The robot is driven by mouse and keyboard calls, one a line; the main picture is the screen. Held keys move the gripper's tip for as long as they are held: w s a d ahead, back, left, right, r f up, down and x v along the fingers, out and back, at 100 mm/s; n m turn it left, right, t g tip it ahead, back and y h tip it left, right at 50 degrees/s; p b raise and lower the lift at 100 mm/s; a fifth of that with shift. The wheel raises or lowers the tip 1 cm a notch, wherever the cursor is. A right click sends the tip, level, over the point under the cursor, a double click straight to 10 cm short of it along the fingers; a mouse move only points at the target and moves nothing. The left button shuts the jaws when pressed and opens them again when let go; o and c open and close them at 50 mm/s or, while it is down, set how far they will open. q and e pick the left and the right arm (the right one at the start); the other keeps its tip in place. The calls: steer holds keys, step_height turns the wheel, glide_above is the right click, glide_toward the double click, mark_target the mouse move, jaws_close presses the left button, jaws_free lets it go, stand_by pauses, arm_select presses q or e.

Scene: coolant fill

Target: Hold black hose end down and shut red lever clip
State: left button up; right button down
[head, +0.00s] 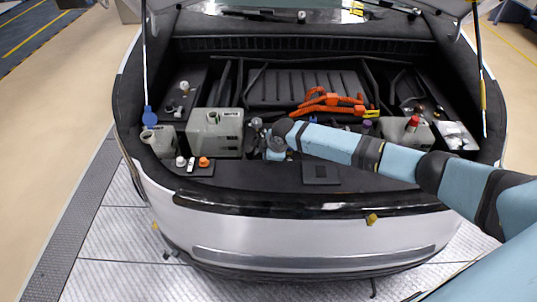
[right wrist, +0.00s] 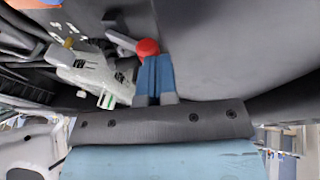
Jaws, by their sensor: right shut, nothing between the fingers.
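My right arm comes in from the right in the head view. Its gripper (head: 275,155) points down at the front middle of the bay, just right of a pale grey tank (head: 216,132). In the right wrist view the blue fingers of the gripper (right wrist: 155,88) are shut together and empty. A rounded red part (right wrist: 148,47) lies right at their tips, with a grey bar (right wrist: 119,39) running left from it; it looks like the red lever clip. Whether the fingers touch it is unclear. I cannot make out the black hose end. My left gripper is not in view.
Orange cables (head: 328,102) lie behind my arm. A smaller pale tank (head: 158,141) stands at the left, and a red cap (head: 414,121) sits at the right. Small caps, one orange (head: 204,162), rest on the front ledge.

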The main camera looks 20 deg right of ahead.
steer(key=shift+w+d+r, duration=0.25)
steer(key=shift+w+d, duration=0.05)
steer(key=shift+w, duration=0.4)
steer(key=shift+r, duration=0.1)
steer(key=shift+r+p, duration=0.35)
steer(key=shift+p, duration=0.05)
steer(key=r+p, duration=0.2)
steer(key=s+r+p, duration=0.1)
steer(key=r+p, duration=0.1)
steer(key=shift+a, duration=0.25)
steer(key=shift+s+d+r+b, duration=0.15)
steer(key=shift+s+r+b, duration=0.05)
steer(key=shift+s+b, duration=0.4)
steer(key=s+a+v, duration=0.1)
steer(key=v, duration=0.7)
steer(key=shift+d+b, duration=0.15)
steer(key=shift+b, duration=0.3)
steer(key=shift+f, duration=0.2)
